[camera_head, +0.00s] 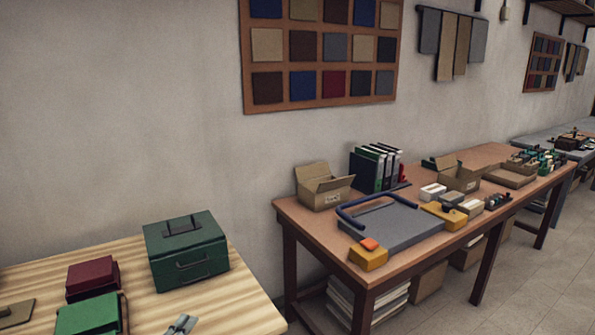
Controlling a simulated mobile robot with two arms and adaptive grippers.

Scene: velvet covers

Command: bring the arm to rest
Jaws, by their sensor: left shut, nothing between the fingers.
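My left gripper (181,324) shows only as a small grey tip at the bottom edge, over the light striped wooden table (230,308). It is shut and empty, and most of it and its arm are out of the picture. It is apart from the dark green box (187,262) behind it. To its left lies a green velvet-coloured case (88,315), with a dark red case (92,276) behind. My right gripper is out of view.
A brown workbench (425,260) stands to the right, holding a grey board with a blue bar (392,226), a yellow block (368,258), binders (376,167) and open cartons (324,186). A swatch board (320,50) hangs on the wall. Floor is clear at right.

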